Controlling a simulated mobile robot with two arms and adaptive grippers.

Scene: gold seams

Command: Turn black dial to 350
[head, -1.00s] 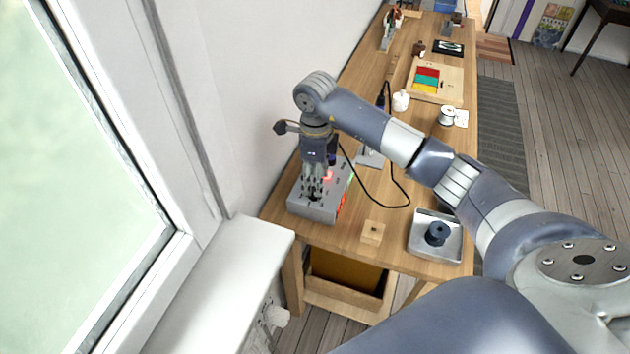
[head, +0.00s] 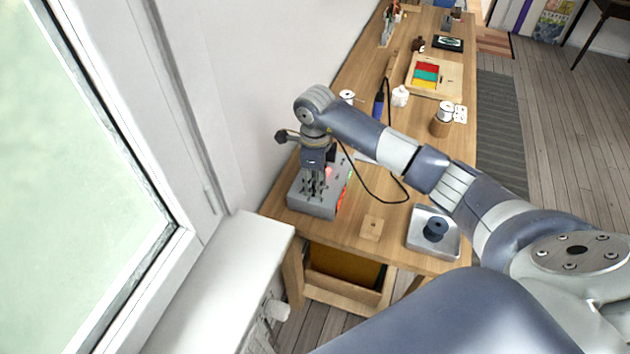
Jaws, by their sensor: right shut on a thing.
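A grey box-shaped station (head: 325,208) with a red-lit display on its right-hand side stands at the near left of the wooden bench. My right gripper (head: 313,192) points straight down onto the top of this station. Its fingers are shut on the black dial, which they hide almost wholly. I cannot read the dial's setting or the display's figures from here. My left gripper is out of view.
A black cord loops across the bench right of the station. A wooden block (head: 372,228) and a metal tray (head: 447,246) with a dark spool (head: 436,229) lie nearby. A white windowsill (head: 225,280) is at the near left.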

